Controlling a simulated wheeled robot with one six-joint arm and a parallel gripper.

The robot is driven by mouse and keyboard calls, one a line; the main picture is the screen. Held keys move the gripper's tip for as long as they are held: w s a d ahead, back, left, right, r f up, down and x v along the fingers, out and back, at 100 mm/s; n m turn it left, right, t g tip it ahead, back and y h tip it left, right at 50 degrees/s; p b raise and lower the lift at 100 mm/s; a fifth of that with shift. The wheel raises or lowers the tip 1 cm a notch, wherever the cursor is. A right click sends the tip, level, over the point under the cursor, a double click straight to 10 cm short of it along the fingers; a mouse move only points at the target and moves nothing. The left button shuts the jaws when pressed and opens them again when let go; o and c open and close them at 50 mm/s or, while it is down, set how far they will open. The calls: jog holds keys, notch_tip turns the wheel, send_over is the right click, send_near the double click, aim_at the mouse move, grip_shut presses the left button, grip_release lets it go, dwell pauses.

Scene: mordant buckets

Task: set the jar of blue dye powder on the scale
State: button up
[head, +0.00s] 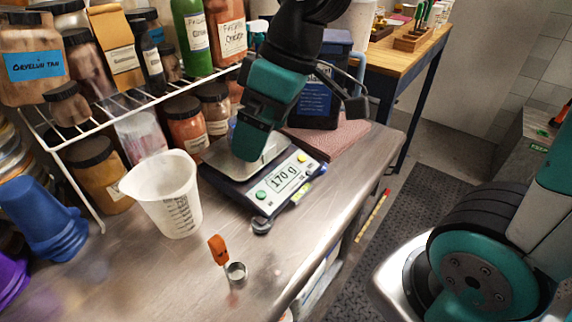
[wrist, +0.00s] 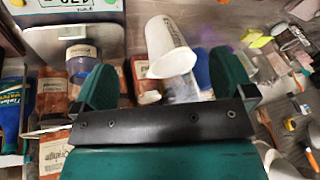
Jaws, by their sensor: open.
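The scale (head: 278,188) stands on the steel bench and its display reads 170 g. Its pale pan (head: 272,150) is partly hidden by my gripper in the head view; the pan also shows at the upper left of the wrist view (wrist: 45,42). A small jar (wrist: 82,52) with a pale label and bluish colour shows against the pan's edge in the wrist view, beside one finger. It looks like the blue dye jar, but I cannot tell whether it rests on the pan. My gripper (wrist: 165,88) is open, low over the pan, with nothing between its fingers.
A white measuring beaker (head: 165,195) stands left of the scale. A wire rack (head: 120,112) with several jars and bottles is behind. An orange-handled tool and a small metal cup (head: 236,274) lie in front.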

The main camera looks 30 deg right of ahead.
jog(key=s+a+f+m+g, duration=0.1)
jog(key=s, duration=0.9)
jog(key=shift+a+f+m, duration=0.2)
jog(key=shift+f+m, duration=0.05)
jog(key=shift+m, duration=0.15)
